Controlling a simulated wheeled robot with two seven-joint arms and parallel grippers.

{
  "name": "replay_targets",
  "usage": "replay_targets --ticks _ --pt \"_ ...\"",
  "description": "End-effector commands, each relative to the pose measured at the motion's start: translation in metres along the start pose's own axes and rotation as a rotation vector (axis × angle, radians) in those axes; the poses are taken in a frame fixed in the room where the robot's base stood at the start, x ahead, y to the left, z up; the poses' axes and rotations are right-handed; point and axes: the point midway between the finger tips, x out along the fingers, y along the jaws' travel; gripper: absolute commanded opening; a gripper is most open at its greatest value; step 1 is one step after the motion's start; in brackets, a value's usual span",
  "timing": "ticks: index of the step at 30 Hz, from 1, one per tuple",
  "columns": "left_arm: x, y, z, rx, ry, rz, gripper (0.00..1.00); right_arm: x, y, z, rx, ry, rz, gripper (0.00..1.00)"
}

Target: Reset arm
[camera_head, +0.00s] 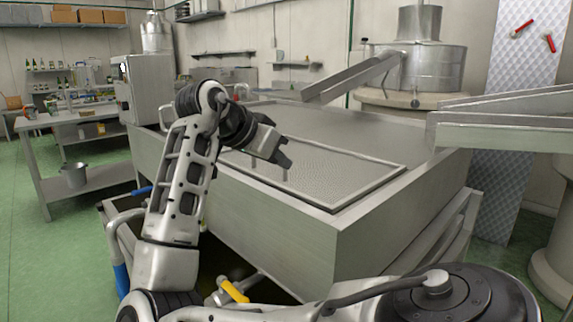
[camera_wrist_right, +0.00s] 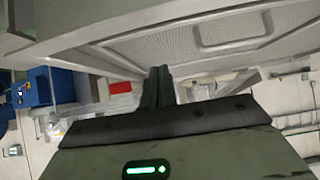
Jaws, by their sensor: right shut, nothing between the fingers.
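The vat's underside or wall and a mesh panel (camera_wrist_right: 185,48) show beyond the fingers. I cannot tell the exact gap between the fingertips and the screen. My left gripper is not in view.
Metal chutes (camera_head: 355,75) (camera_head: 510,115) reach over the vat's back and right sides. A steel drum mill (camera_head: 420,65) stands behind. A steel worktable (camera_head: 75,120) stands at the left, with a bucket (camera_head: 74,175) on its lower shelf. Green floor (camera_head: 95,230) is clear at the left.

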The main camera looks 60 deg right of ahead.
Motion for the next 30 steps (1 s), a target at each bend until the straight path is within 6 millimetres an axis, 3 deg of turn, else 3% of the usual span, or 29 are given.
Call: replay_targets --ticks 6,13,24,26,30 --pt "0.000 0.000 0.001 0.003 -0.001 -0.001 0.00 -0.047 -0.001 -0.003 -0.001 -0.002 -0.002 0.00" --pt "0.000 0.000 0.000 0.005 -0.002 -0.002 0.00 -0.071 -0.001 -0.005 -0.002 -0.002 0.000 0.00" --pt "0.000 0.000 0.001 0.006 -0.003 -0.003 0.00 -0.072 -0.004 -0.004 -0.018 0.017 -0.009 0.00" --pt "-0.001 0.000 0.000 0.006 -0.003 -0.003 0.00 -0.067 -0.011 0.000 -0.051 0.053 -0.030 0.00" --pt "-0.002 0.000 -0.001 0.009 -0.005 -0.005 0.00 -0.047 -0.046 0.024 -0.220 0.223 -0.152 0.00"
